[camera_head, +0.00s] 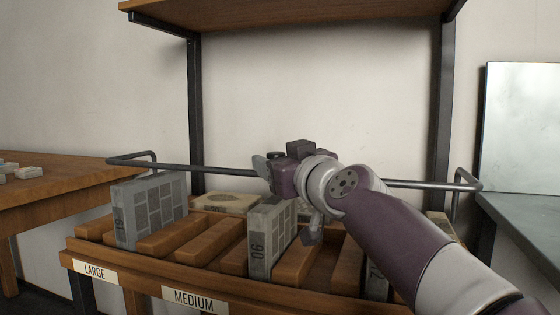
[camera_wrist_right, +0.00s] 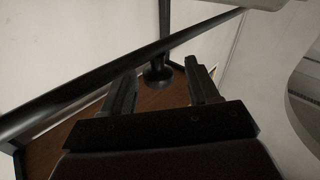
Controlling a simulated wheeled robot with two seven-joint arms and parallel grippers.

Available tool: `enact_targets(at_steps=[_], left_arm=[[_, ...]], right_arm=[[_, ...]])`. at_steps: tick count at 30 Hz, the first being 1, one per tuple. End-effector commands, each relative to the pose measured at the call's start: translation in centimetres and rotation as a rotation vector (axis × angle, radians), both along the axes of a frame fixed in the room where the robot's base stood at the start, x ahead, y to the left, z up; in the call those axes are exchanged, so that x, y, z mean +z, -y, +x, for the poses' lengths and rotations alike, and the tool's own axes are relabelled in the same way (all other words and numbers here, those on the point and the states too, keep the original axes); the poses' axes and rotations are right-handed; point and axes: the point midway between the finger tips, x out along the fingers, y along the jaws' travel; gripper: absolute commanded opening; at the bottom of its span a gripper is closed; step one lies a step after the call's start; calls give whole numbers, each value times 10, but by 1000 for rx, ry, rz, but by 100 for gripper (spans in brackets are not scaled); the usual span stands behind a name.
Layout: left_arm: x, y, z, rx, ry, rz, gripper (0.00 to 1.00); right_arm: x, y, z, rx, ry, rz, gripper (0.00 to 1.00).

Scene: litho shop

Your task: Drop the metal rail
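The metal rail (camera_head: 215,170) is a dark bar running across the front of the shelf frame, above the sorting rack, with bent ends at left and right. My right gripper (camera_head: 264,172) is at the rail, left of its middle, and my wrist hides part of the bar. In the right wrist view the rail (camera_wrist_right: 75,90) crosses diagonally past the fingertips. The two fingers of the right gripper (camera_wrist_right: 163,88) stand apart with a gap between them. I cannot tell whether they touch the rail. My left gripper is in neither view.
A wooden rack (camera_head: 130,283) labelled LARGE and MEDIUM holds grey patterned blocks (camera_head: 160,210) (camera_head: 262,240) between wooden dividers. A shelf (camera_head: 290,12) hangs above on dark posts. A wooden table (camera_head: 50,185) stands left, a grey counter (camera_head: 525,215) right.

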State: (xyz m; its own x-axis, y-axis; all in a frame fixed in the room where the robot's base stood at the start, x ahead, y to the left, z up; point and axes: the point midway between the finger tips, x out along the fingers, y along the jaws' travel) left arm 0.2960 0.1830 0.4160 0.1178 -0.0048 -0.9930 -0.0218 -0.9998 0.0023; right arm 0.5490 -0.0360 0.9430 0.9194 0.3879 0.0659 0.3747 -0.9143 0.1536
Motion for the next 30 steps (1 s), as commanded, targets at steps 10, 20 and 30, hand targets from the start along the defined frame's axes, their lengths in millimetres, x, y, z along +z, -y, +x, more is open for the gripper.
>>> enact_targets(at_steps=[10, 20, 30], left_arm=[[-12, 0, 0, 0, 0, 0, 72], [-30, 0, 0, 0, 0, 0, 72], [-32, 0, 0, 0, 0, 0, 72]], right_arm=[[-3, 15, -34, -2, 4, 2, 60], [-10, 44, -103, -3, 1, 1, 60], [-9, 49, -117, 0, 0, 0, 60]])
